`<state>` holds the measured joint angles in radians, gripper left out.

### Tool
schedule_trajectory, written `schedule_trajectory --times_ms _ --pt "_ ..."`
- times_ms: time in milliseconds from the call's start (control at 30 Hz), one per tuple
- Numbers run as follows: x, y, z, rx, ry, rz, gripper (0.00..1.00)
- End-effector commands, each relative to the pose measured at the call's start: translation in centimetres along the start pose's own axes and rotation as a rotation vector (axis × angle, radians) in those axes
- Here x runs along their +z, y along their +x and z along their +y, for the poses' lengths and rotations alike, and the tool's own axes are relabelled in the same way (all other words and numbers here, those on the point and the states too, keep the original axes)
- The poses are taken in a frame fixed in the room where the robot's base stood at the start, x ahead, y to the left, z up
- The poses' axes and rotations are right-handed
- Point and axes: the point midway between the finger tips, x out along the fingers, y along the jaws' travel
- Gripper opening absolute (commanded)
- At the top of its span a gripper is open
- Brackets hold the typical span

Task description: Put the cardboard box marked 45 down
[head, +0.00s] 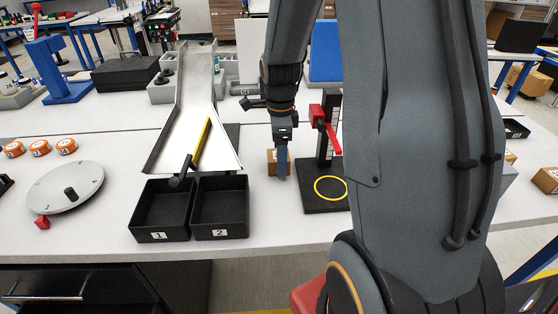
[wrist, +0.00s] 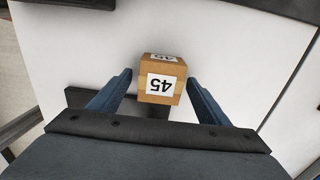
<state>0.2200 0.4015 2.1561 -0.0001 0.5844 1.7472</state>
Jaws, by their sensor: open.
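The cardboard box marked 45 (wrist: 149,98) sits between the two fingers of my gripper (wrist: 158,90) in the wrist view. Its label reads upside down there, and a second label shows on its far face. Small gaps show between the box and both fingers, so my gripper is open around it. In the head view the box (head: 271,160) is on or very near the white table, partly hidden behind my gripper (head: 282,165). From these views I cannot tell for sure whether its underside touches the table.
A black stand with a red lever (head: 325,200) and yellow ring is close right of my gripper. Black bins 1 (head: 160,236) and 2 (head: 220,235) and a metal chute (head: 190,130) are to the left. A round grey turntable (head: 82,182) is further left. My arm hides much of the right side.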

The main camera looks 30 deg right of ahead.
Motion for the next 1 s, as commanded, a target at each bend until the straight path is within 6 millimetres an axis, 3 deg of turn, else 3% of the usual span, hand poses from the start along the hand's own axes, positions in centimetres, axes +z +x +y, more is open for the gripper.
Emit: schedule_trajectory --times_ms 167,500,767,1000 --pt "0.0 0.0 0.0 0.0 -0.001 0.0 0.7" --pt "0.0 0.0 0.0 -0.001 -0.001 0.0 0.2" --pt "0.1 -0.5 -0.1 -0.003 -0.001 -0.001 0.2" --pt "0.1 -3.9 -0.2 -0.007 0.0 -0.001 0.2"
